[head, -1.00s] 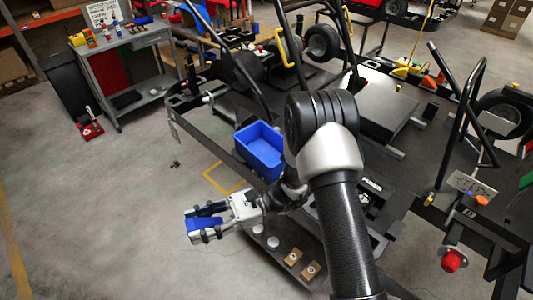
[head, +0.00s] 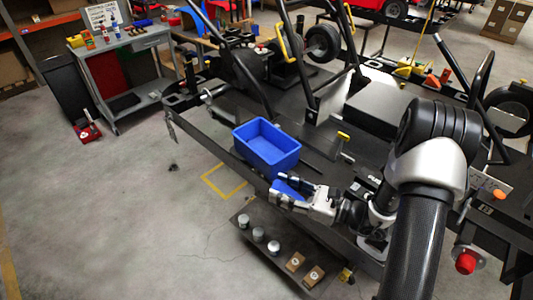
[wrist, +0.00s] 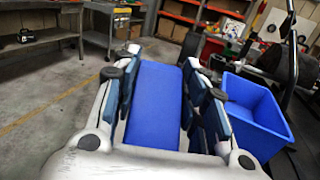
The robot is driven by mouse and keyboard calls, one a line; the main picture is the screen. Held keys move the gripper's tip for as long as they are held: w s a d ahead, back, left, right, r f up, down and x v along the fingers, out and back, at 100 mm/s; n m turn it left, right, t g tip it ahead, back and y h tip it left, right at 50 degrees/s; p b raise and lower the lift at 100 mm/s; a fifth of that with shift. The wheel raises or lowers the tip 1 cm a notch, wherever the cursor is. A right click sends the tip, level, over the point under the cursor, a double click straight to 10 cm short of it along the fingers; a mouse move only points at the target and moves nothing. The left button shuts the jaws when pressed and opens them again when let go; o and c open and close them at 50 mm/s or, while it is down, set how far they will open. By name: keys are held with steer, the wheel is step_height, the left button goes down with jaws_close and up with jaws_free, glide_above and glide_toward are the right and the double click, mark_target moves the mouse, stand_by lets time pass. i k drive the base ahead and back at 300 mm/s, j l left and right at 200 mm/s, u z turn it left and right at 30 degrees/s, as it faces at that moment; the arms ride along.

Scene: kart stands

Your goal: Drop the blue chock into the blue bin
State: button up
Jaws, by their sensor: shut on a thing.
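The blue chock (wrist: 155,105) is held between the fingers of my gripper (wrist: 160,90), which is shut on it. In the head view my gripper (head: 292,190) is just in front of the blue bin, with part of the chock (head: 285,187) showing at the fingers. The blue bin (head: 266,158) is an open-topped tray on the edge of the dark kart frame. In the wrist view the bin (wrist: 262,130) is to the right of my gripper, apart from it. I see no chock inside the visible part of the bin.
A low dark shelf (head: 240,212) in front of the kart holds several small round pieces and two brown boxes (head: 314,276). Black tubes (head: 254,82) rise behind the bin. A grey cart (head: 125,75) stands at the back left.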

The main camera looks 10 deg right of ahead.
mark_target(272, 155)
steer(key=i+j+z, duration=0.1)
steer(key=i, duration=0.3)
steer(key=i+j, duration=0.15)
steer(key=i, duration=0.2)
steer(key=i+j+z, duration=0.15)
steer(key=i, duration=0.2)
steer(key=z, duration=1.35)
